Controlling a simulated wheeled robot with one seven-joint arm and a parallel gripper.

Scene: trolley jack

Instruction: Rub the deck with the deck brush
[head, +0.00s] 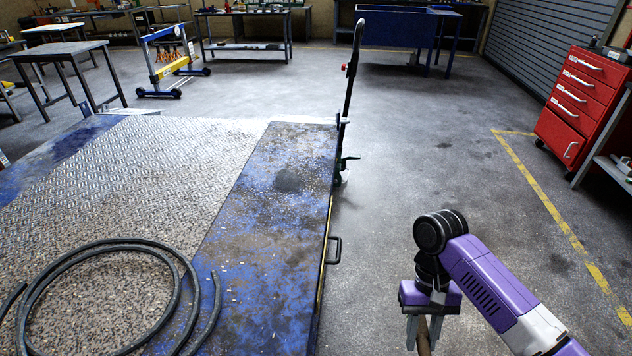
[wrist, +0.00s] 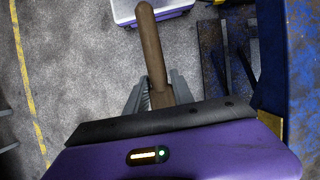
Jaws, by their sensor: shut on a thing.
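The deck (head: 275,215) is a low platform at the left of the head view, with worn blue paint along its right side and grey tread plate on the left. A blue edge also shows at the right of the wrist view (wrist: 304,70). My gripper (head: 421,325) is right of the deck, over the floor, pointing down. It is shut on a brown wooden handle, taken to be the deck brush (wrist: 151,45). In the head view the handle (head: 424,340) runs out of the bottom edge. The brush's head and bristles are not visible.
A black hose (head: 182,290) lies coiled on the deck's near left. A handle loop (head: 335,250) sticks out of the deck's right side, and a tall black jack handle (head: 350,90) stands at its far right corner. A red drawer cabinet (head: 583,100) is far right. The floor between is clear.

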